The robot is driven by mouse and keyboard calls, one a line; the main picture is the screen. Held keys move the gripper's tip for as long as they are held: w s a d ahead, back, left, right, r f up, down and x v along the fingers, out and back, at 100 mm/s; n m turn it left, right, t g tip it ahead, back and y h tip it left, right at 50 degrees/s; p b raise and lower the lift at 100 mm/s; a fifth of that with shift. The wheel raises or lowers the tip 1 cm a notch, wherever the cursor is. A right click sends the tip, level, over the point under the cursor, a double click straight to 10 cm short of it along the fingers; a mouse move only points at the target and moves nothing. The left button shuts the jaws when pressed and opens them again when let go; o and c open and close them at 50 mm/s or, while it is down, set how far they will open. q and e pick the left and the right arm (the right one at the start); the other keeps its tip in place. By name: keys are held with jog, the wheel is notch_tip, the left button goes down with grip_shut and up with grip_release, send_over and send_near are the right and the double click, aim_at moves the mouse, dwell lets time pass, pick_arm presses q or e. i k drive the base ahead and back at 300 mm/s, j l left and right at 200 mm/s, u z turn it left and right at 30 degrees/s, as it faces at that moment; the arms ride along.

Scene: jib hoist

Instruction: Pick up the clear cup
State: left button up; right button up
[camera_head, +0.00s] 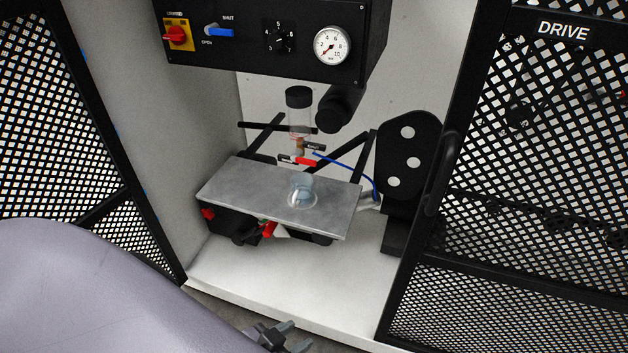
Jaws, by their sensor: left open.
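The clear cup (301,189) stands upright on a grey metal plate (250,189) inside the cabinet, right of the plate's middle. It is see-through with a faint blue tint, so its rim is hard to make out. My left gripper (291,342) shows at the bottom edge of the view, open and empty. It is outside the cabinet, below the cup in the picture and well apart from it. My right gripper is not in view.
Above the plate hang a clear tube with a black cap (299,108) and a red-handled valve (301,160). A control box (270,40) with a gauge (332,45) sits higher. Mesh doors (55,110) stand on both sides, the right one labelled DRIVE (563,31). The cabinet front is open between them.

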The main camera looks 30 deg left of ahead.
aim_at(301, 183)
jog(key=i+j+u, duration=0.15)
jog(key=i+j, duration=0.15)
jog(key=i+j+u, duration=0.15)
jog(key=i, duration=0.4)
jog(key=j, duration=0.1)
